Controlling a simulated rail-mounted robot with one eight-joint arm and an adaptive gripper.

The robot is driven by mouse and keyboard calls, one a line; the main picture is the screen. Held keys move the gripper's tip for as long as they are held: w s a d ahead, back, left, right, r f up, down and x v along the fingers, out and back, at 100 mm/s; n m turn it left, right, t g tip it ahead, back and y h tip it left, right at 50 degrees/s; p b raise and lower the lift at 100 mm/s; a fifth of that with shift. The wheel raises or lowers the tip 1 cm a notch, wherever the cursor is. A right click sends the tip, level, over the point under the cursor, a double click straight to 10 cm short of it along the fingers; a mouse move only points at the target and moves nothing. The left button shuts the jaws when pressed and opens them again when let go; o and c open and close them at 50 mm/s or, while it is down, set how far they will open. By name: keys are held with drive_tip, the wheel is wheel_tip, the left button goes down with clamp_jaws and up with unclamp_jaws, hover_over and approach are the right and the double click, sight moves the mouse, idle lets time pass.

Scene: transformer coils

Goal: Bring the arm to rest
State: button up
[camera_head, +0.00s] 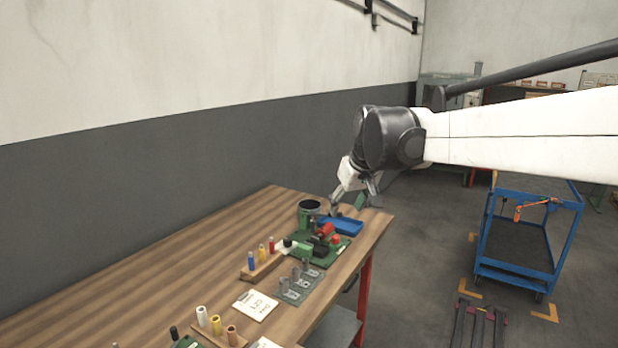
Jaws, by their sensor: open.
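My arm reaches in from the right, and its wrist is bent down over the far end of the wooden table (150,267). My gripper (352,208) is small in this view. It is open, with its fingers apart above the far end of the table, near the blue tray (342,226). I see nothing between the fingers, though they are small and partly overlap the things behind them.
A blue cart (527,278) stands right. A wall runs behind the table.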

drive_tip(key=s+d+f+m+t, duration=0.1)
drive_tip(key=s+d, duration=0.2)
drive_tip(key=s, duration=0.6)
drive_tip(key=s+d+m, duration=0.1)
drive_tip(key=s+d, duration=0.3)
drive_tip(key=s, duration=0.6)
drive_tip(key=s+d+f+m, duration=0.1)
drive_tip(key=s+d+f, duration=0.1)
drive_tip(key=s+f, duration=0.2)
drive_tip(key=s+d+f+m+h, duration=0.1)
drive_tip(key=s+f, duration=0.4)
drive_tip(key=s, duration=0.5)
drive_tip(key=shift+s+d+f+t+h, duration=0.15)
drive_tip(key=shift+s+d+t+h, duration=0.15)
drive_tip(key=shift+d+t, duration=0.1)
